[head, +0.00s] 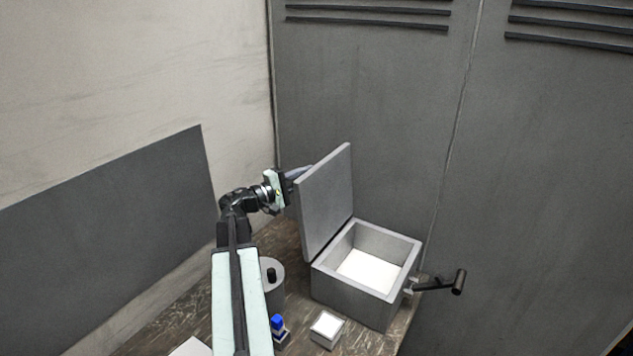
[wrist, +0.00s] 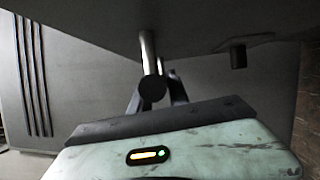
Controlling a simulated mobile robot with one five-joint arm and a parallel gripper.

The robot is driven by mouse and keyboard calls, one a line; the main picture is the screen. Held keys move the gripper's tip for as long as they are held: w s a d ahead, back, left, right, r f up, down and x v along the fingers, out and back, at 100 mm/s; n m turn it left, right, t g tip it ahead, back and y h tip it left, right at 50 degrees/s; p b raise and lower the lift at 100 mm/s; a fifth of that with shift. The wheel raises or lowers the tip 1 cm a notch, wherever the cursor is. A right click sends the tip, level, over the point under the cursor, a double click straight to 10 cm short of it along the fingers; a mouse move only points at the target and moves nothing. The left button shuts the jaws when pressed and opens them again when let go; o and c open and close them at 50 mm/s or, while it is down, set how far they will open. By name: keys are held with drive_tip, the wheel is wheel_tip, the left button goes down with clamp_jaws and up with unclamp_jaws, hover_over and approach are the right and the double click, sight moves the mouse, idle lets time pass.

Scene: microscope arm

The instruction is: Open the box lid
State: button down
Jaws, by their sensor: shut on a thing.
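The grey box (head: 350,287) stands open on the table, with a pale white floor inside. Its lid (head: 327,200) is raised, standing steeply on the box's left side. My gripper (head: 301,172) is at the outer left face of the lid near its top, its fingertips partly hidden behind the lid. In the wrist view the lid's grey face (wrist: 205,22) fills the top, and my gripper's dark fingers (wrist: 158,92) are shut on the lid's metal handle (wrist: 148,55).
A grey cylinder with a black knob (head: 271,274), a small blue-topped item (head: 278,326) and a small white-topped box (head: 327,327) stand in front. A black handle-like part (head: 440,284) sticks out right of the box. Grey lockers (head: 370,90) rise behind.

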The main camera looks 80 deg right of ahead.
drive_tip(key=shift+f, duration=0.2)
drive_tip(key=c, duration=1.3)
unclamp_jaws()
drive_tip(key=shift+o, duration=0.2)
drive_tip(key=shift+r, duration=0.1)
drive_tip(key=v, duration=0.7)
drive_tip(key=shift+w+a, duration=0.3)
